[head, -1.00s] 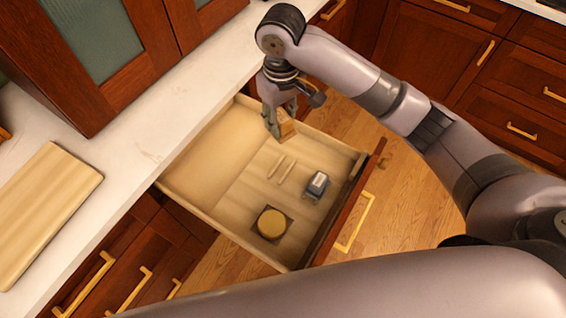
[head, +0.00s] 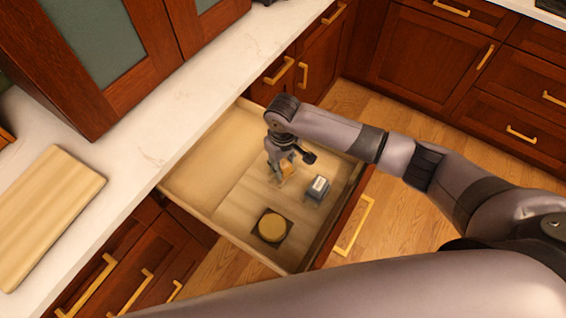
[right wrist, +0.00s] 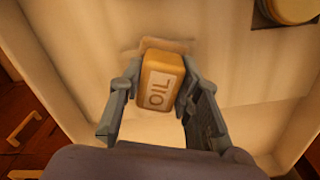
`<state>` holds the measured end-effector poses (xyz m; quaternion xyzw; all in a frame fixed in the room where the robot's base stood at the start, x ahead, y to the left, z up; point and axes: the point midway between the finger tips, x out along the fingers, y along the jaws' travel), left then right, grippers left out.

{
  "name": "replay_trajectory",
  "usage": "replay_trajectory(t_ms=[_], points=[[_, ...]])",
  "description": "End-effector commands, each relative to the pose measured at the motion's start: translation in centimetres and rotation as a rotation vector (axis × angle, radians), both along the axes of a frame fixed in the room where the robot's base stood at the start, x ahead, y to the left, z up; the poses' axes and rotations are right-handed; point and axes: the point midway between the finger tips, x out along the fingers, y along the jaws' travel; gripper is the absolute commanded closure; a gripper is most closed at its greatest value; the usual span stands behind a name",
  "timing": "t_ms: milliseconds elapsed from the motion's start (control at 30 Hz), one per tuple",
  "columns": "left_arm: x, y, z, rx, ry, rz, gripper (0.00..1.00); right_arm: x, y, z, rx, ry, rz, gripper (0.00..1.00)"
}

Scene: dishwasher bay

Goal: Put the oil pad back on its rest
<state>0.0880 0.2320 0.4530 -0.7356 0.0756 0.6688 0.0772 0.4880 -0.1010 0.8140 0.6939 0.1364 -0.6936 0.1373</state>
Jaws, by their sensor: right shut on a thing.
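The oil pad (right wrist: 160,82) is a tan block with a white label reading "OIL" in the right wrist view. My right gripper (right wrist: 158,95) is shut on it, with a finger on each side. In the head view the pad (head: 288,170) is inside the open drawer, low over its floor and partly covered by the gripper (head: 284,166). Two thin pale strips, which look like the rest, are hidden by the gripper and pad. I cannot tell whether the pad touches them. My left gripper is not in view.
The open drawer (head: 217,220) also holds a grey box-like item (head: 318,187) close to the right of the pad and a round yellow item on a dark square (head: 272,226) nearer the front. The drawer's left part is bare. A cutting board (head: 45,215) lies on the counter.

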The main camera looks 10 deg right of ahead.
Motion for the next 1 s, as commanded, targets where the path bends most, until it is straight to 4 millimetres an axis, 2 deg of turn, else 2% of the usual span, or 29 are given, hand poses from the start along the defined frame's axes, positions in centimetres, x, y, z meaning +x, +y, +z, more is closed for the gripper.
replay_trajectory(t_ms=[367, 400, 500, 700, 1000], points=[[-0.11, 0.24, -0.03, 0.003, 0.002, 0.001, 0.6, 0.01, 0.06, -0.37, 0.001, 0.0, 0.0, 0.91], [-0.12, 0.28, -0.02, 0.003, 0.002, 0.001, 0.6, 0.01, 0.06, -0.43, 0.001, -0.001, 0.0, 0.68], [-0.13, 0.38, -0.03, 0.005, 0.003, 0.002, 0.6, 0.02, 0.05, -0.4, 0.001, -0.001, 0.0, 0.62], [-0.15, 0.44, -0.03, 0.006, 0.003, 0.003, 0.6, 0.03, 0.04, -0.39, 0.001, -0.001, 0.0, 0.49], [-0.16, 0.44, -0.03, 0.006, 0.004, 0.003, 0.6, 0.05, 0.03, -0.26, 0.0, -0.001, 0.0, 0.49]])
